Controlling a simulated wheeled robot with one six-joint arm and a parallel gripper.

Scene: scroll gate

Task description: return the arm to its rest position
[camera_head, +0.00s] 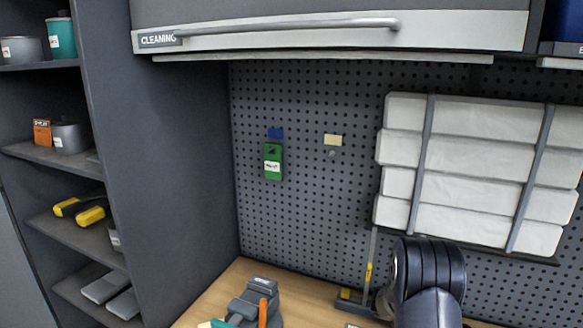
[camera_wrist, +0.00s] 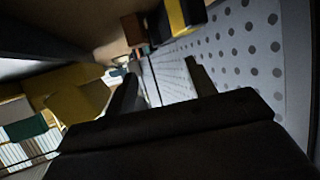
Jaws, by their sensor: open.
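My arm (camera_head: 432,275) shows as dark rounded links at the lower right of the head view, in front of the pegboard and over the bench. My gripper is not visible in the head view. In the wrist view my gripper (camera_wrist: 162,88) shows as two dark fingers standing apart, open, with nothing seen between them. The pegboard (camera_wrist: 235,45) runs along the right of the wrist view, close to the right finger.
A wooden bench (camera_head: 215,293) carries a grey vise-like tool (camera_head: 254,298). A green box (camera_head: 272,162) hangs on the pegboard. White packs (camera_head: 455,165) are strapped at right. A cabinet (camera_head: 340,28) overhangs the bench. Shelves (camera_head: 60,155) stand left. Yellow blocks (camera_wrist: 80,100) lie left in the wrist view.

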